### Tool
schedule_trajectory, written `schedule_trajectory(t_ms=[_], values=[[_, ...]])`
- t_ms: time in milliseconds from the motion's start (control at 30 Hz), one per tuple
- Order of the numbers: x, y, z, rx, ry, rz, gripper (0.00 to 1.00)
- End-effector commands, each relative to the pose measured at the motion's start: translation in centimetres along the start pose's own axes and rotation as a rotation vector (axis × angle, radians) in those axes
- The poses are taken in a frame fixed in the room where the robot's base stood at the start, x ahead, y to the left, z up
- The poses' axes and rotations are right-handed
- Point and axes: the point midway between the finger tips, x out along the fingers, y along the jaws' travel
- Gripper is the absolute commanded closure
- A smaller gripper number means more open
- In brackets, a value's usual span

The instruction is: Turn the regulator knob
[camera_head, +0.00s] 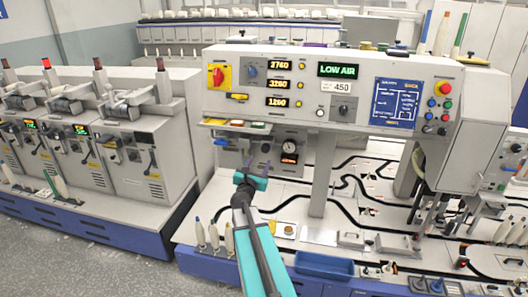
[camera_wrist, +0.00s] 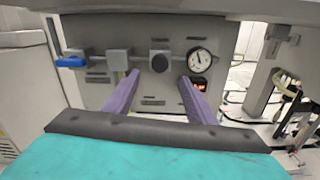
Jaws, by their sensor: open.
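The regulator knob (camera_wrist: 159,61) is a dark round knob on a grey panel, left of a round white-faced gauge (camera_wrist: 199,60), in the wrist view. In the head view the gauge (camera_head: 290,146) shows low on the machine, and the knob is hard to make out. My gripper (camera_wrist: 159,80) is open, with its purple fingers pointing at the panel. The knob shows between the fingertips and slightly above them, and nothing is held. In the head view my gripper (camera_head: 257,168) is in front of the panel; the exact gap cannot be told.
A blue valve handle (camera_wrist: 70,61) and a grey block (camera_wrist: 119,60) are left of the knob. A lit red display (camera_wrist: 199,87) is below the gauge. The upper console overhangs the panel and shows LOW AIR (camera_head: 338,71). White bobbins (camera_head: 214,234) stand on the deck.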

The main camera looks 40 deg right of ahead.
Motion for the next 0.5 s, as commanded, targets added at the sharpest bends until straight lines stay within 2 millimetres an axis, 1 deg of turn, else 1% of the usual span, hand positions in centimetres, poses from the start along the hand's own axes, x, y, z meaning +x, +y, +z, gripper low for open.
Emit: schedule_trajectory(t_ms=[33, 500], values=[[0.7, 0.1, 0.1, -0.001, 0.0, -0.001, 0.49], [4.9, 0.0, 0.1, -0.001, 0.0, -0.001, 0.49]])
